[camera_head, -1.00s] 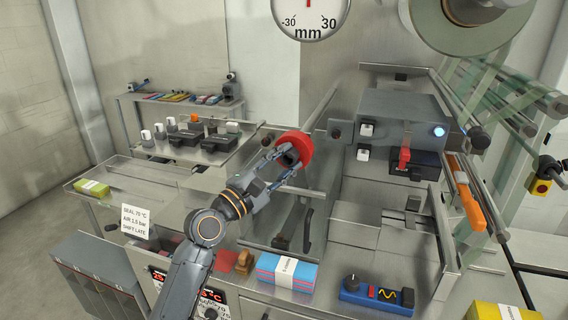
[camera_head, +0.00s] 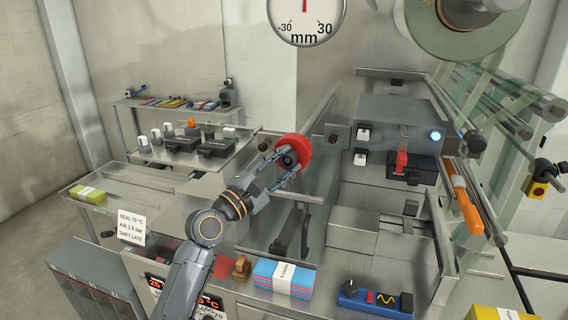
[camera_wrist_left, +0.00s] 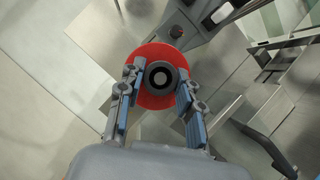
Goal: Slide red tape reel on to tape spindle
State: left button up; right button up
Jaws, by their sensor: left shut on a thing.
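The red tape reel (camera_head: 303,145) is a red disc with a dark grey hub, held up in the air above the machine bench. My left gripper (camera_head: 279,166) is shut on the reel's hub. In the left wrist view the red reel (camera_wrist_left: 153,53) shows behind the hub, with one finger of the left gripper (camera_wrist_left: 160,82) on each side. The reel's lower part is partly hidden by the fingers. I cannot clearly make out the tape spindle. My right gripper is not in view.
A grey control box (camera_head: 402,120) stands right of the reel. A blue stack (camera_head: 283,278) and a blue meter (camera_head: 375,298) lie on the front ledge. Black units with white knobs (camera_head: 170,122) stand on a side table at left. An orange-handled tool (camera_head: 467,208) is at right.

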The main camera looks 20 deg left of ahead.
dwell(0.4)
pick_arm(q)
jog(key=o, duration=1.2)
jog(key=shift+w, duration=0.15)
